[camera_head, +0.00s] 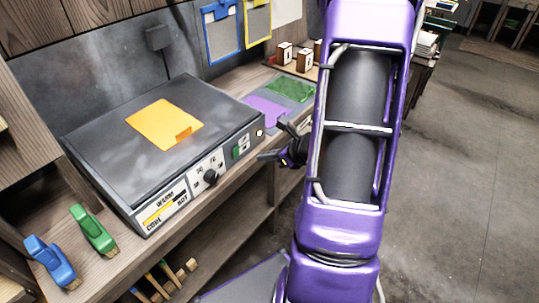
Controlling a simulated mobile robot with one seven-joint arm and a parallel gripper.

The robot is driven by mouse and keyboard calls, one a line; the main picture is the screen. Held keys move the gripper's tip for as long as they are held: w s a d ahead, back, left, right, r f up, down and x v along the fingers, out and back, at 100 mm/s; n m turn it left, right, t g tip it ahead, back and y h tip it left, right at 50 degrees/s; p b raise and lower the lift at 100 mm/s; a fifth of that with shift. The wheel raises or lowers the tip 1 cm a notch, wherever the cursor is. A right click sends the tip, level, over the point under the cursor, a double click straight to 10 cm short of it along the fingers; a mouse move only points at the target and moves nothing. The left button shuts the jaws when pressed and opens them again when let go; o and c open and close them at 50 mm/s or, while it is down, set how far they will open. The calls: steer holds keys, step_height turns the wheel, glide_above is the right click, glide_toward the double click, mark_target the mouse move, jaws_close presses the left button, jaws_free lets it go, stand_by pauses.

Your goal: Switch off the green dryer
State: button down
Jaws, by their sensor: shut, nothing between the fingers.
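A wide grey box-shaped machine (100,150), likely the dryer, sits on the wooden bench at the left, with an orange sheet (165,124) lying flat on top. Its white front panel has a COOL/WARM/HOT scale (165,208), a black dial (210,177) and a small green switch (240,148) near the right end. I cannot tell the switch's position. My gripper (266,156) is shut and empty, just right of the switch and apparently a little in front of the panel. My purple arm hides part of the bench behind it.
Blue (48,262) and green (94,232) wooden-handled tools lie at the bench's left front. Purple (265,110) and green (290,89) sheets lie behind my gripper. Small wooden blocks (284,53) stand farther back.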

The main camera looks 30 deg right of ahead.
mark_target(236, 150)
steer(key=shift+w+a+f, duration=0.45)
steer(key=shift+w, duration=0.85)
steer(key=shift+w+a+f, duration=0.5)
steer(key=shift+w, duration=0.75)
steer(key=shift+w+a+f, duration=0.45)
steer(key=shift+w, duration=0.85)
steer(key=shift+w+a+r+b, duration=0.1)
steer(key=shift+w+a+b, duration=0.05)
steer(key=shift+w+b, duration=0.2)
steer(key=shift+r+p, duration=0.2)
steer(key=shift+p, duration=0.1)
steer(key=shift+r+p, duration=0.35)
steer(key=shift+r, duration=0.3)
